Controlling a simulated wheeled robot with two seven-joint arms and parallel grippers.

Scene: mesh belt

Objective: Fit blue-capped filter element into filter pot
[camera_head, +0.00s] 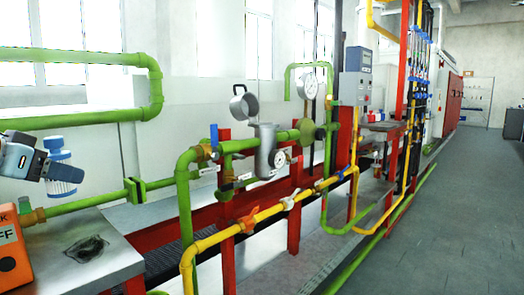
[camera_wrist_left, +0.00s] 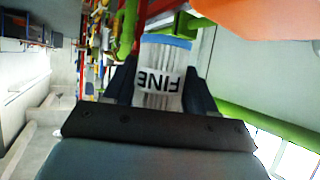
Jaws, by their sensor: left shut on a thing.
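The filter element (camera_head: 61,172) is a pale pleated cylinder with blue ends, at the far left of the head view. My left gripper (camera_head: 47,165) is shut on it and holds it in the air above the bench, slightly tilted. In the left wrist view the element (camera_wrist_left: 158,88) sits between the two dark fingers, with "FINE" on its side and a blue edge at its far end. The filter pot (camera_head: 265,152) is a grey upright cylinder on the green pipework, well to the right of the gripper. Its inside is hidden. My right gripper is not in view.
A grey round lid-like part (camera_head: 243,103) stands up beside the pot. Green pipes (camera_head: 186,200), a yellow pipe (camera_head: 268,213) and gauges (camera_head: 307,86) surround it. An orange box (camera_head: 12,255) and a dark crumpled thing (camera_head: 87,248) are on the bench (camera_head: 125,262). The right floor is clear.

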